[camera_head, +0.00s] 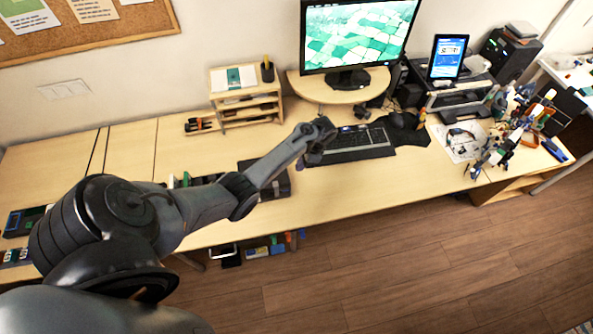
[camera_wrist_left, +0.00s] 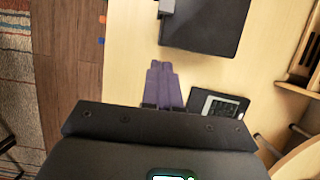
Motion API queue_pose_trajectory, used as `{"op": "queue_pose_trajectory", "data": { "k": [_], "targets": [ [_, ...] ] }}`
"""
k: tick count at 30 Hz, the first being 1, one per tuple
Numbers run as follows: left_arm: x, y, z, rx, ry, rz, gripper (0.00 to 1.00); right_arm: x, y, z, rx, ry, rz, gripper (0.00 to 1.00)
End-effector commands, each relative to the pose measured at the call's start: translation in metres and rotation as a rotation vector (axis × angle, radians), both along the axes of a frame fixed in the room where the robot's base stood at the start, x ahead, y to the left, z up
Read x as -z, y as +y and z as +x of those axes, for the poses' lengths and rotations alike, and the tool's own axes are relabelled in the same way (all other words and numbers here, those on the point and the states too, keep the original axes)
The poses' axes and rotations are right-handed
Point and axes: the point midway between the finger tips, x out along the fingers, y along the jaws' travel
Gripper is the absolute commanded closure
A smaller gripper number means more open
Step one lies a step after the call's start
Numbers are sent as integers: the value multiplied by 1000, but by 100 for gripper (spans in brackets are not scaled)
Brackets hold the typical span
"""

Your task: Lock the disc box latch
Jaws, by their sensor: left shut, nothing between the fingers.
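A dark flat box (camera_head: 279,182), which looks like the disc box, lies on the desk and is partly covered by my left forearm in the head view. It also shows in the left wrist view (camera_wrist_left: 207,28), cut off by the top edge, with a small grey piece (camera_wrist_left: 167,8) at its corner. I cannot tell the state of the latch. My left gripper (camera_head: 314,150) is over the desk, right of the box, near the keyboard's left end. In the left wrist view its purple fingers (camera_wrist_left: 160,75) are together and empty, apart from the box. My right gripper is out of view.
A keyboard (camera_head: 352,144) lies beside the left gripper. A wooden organizer (camera_head: 247,97) and a monitor (camera_head: 357,35) stand behind. A dark device with a light panel (camera_wrist_left: 217,107) lies by the fingers.

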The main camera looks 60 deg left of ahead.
Motion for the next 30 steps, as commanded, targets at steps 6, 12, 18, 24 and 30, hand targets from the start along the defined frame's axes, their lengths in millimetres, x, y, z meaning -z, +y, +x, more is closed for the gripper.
{"op": "queue_pose_trajectory", "data": {
  "k": [6,12,18,24,30],
  "targets": [
    [-11,-1,4,0,1,-1,100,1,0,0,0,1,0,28],
    [-12,-1,4,0,1,-1,100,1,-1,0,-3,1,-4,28],
    [-12,-1,4,0,1,0,100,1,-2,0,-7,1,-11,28],
    [-4,-2,-8,0,25,-1,100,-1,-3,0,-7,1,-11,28],
    [38,-14,-77,17,152,-12,100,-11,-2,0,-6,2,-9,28]
  ]
}}
